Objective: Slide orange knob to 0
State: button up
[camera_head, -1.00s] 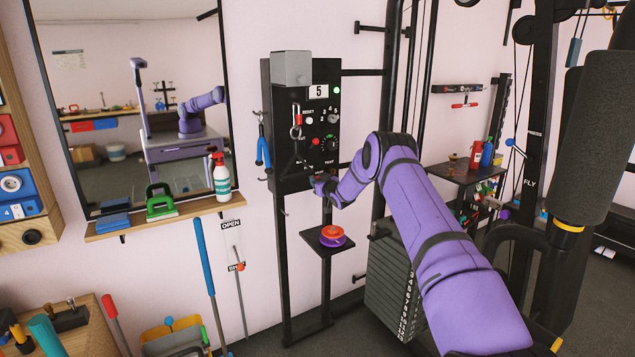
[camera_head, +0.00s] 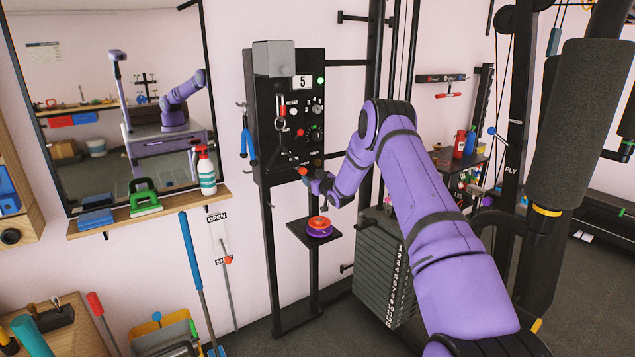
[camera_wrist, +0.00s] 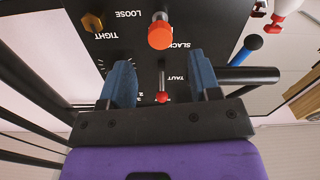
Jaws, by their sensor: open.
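An orange knob (camera_wrist: 160,35) on a short metal stem stands out from a dark panel at the top of the wrist view. In the head view an orange knob (camera_head: 303,171) shows at the bottom of the black wall panel (camera_head: 263,130), just left of my gripper (camera_head: 318,183). In the wrist view my gripper (camera_wrist: 162,88) has its two blue fingers wide apart, nothing clamped between them. The orange knob is beyond the fingertips. A 0 mark cannot be made out. Another orange knob (camera_head: 227,260) sits on the wall rod below the OPEN label.
In the wrist view a small red-tipped lever (camera_wrist: 162,97) appears between the fingers, and a black bar (camera_wrist: 248,75) is at right. A small shelf (camera_head: 322,235) with stacked discs is below my gripper. A weight stack (camera_head: 380,275) and gym frame stand at right.

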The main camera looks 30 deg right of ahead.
jog(key=shift+s, duration=1.8)
jog(key=s+a+r+g+h, duration=0.1)
jog(key=s+a+r, duration=0.15)
jog(key=r, duration=0.55)
jog(key=s+a+r+g, duration=0.15)
jog(key=a+r, duration=0.25)
jog(key=r, duration=0.4)
jog(key=s+a+r+m+g+h, duration=0.1)
jog(key=s+a+r+g, duration=0.1)
jog(key=s+a+r, duration=0.35)
jog(key=s+a+r+m+g, duration=0.1)
jog(key=s+a+r+g, duration=0.15)
jog(key=s+r, duration=0.6)
jog(key=s+a+r+g, duration=0.1)
jog(key=s+a, duration=0.2)
jog(key=s, duration=0.7)
jog(key=s+a+r+g, duration=0.1)
jog(key=s+a, duration=0.3)
jog(key=s, duration=0.6)
jog(key=s+a+f+g, duration=0.2)
jog(key=s, duration=0.9)
jog(key=s+a+f+g+y, duration=0.1)
jog(key=s+a+f, duration=0.1)
jog(key=s, duration=0.8)
jog(key=shift+s+a+g, duration=0.4)
